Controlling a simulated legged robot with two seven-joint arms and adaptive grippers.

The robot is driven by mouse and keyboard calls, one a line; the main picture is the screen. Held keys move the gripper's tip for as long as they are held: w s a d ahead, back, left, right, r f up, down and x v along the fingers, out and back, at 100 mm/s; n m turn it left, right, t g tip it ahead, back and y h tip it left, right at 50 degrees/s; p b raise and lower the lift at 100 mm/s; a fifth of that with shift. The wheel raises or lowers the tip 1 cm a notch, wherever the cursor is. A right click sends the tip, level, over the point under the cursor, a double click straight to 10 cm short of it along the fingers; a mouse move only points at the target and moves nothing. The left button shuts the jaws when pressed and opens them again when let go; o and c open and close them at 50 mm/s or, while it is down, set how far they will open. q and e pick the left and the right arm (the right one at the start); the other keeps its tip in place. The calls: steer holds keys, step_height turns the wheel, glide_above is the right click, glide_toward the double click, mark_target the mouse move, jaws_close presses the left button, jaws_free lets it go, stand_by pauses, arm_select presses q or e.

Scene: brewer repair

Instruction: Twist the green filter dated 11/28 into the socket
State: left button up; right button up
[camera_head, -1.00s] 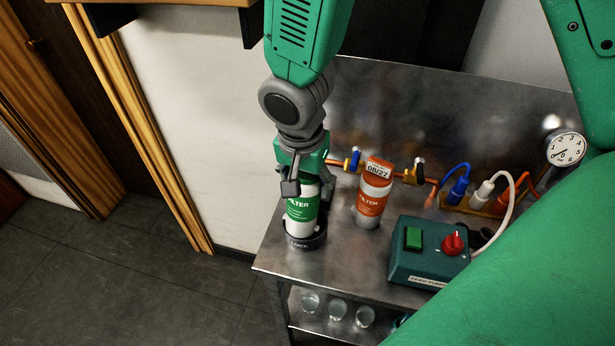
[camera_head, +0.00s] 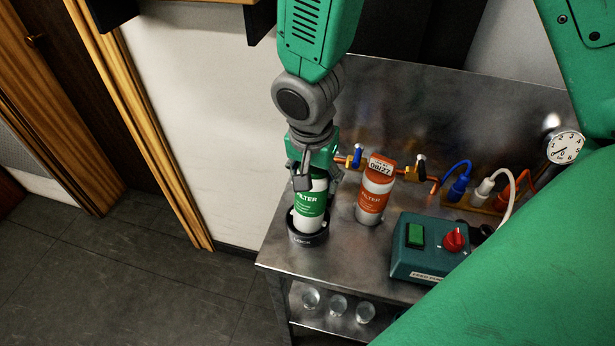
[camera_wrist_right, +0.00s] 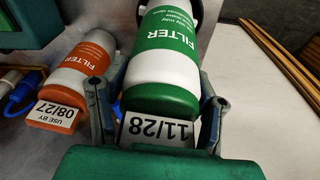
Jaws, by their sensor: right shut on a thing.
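The green and white filter (camera_head: 311,203) stands over the black socket ring (camera_head: 307,238) at the table's front left corner, leaning slightly right in the head view. Its lower end is within the ring; I cannot tell how deeply it is seated. My right gripper (camera_head: 316,184) comes from above and is shut on the filter's upper end. In the right wrist view, the green filter (camera_wrist_right: 165,65) lies between the two fingers, and its tag (camera_wrist_right: 158,131) reads 11/28. My left gripper is not in view.
An orange filter (camera_head: 374,200) dated 08/27 stands just right of the green one. Behind are copper pipes with valves (camera_head: 357,157). A teal switch box (camera_head: 425,248) and a gauge (camera_head: 565,147) are to the right. Glasses (camera_head: 338,305) sit on the lower shelf.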

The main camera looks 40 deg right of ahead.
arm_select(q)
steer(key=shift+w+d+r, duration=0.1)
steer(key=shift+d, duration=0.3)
arm_select(e)
steer(key=shift+w+d, duration=0.15)
steer(key=shift+d, duration=0.1)
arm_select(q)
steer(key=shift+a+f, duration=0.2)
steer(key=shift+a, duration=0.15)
arm_select(e)
steer(key=shift+a+f, duration=0.25)
steer(key=shift+a, duration=0.15)
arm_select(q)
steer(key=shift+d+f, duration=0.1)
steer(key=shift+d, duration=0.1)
arm_select(e)
steer(key=shift+d+f, duration=0.25)
arm_select(q)
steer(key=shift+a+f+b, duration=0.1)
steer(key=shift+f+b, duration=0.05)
steer(key=shift+b, duration=0.25)
arm_select(e)
steer(key=shift+a+f, duration=0.15)
steer(key=shift+f, duration=0.1)
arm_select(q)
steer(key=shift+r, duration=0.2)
arm_select(e)
steer(key=shift+r, duration=0.2)
